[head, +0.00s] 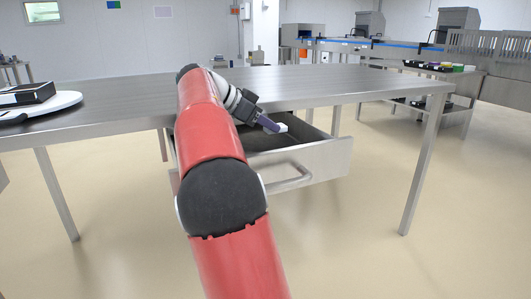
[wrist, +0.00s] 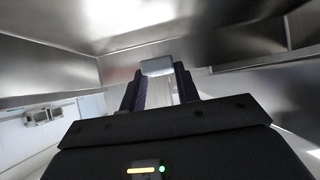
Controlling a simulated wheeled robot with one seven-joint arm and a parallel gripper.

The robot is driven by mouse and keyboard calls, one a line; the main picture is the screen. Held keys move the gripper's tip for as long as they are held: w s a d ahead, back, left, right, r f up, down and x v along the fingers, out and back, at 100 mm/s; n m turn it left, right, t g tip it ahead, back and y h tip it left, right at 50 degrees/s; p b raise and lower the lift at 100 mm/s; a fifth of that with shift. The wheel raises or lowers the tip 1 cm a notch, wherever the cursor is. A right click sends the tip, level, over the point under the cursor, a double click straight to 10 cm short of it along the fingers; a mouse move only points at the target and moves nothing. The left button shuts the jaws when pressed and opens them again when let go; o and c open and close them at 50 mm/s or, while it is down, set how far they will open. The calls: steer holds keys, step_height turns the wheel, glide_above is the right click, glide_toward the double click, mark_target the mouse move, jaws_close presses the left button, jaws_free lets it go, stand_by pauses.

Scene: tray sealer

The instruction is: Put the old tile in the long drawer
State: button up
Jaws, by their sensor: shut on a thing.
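The long drawer (head: 325,162) is pulled out under the metal table, with a bar handle on its front and a dark inside. My gripper (head: 271,123) reaches over the open drawer near its front wall. It is shut on a small pale tile (head: 283,128), which sticks out from the fingertips. In the wrist view the tile (wrist: 157,66) is held between the two dark fingers of my gripper (wrist: 157,84), with shiny metal surfaces around it. My arm hides the left part of the drawer. I cannot tell whether the tile touches the drawer.
The metal tabletop (head: 350,80) lies just above and behind the drawer. The table leg (head: 425,165) stands right of the drawer. The floor in front is clear.

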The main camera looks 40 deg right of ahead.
steer(key=shift+f+b, duration=0.55)
steer(key=shift+f, duration=2.3)
steer(key=shift+f, duration=0.15)
steer(key=o, duration=1)
steer(key=shift+w+a+r, duration=0.1)
steer(key=shift+a+r, duration=0.1)
steer(key=shift+r, duration=0.15)
steer(key=p+v, duration=0.1)
steer(key=v, duration=0.6)
steer(key=shift+r, duration=0.1)
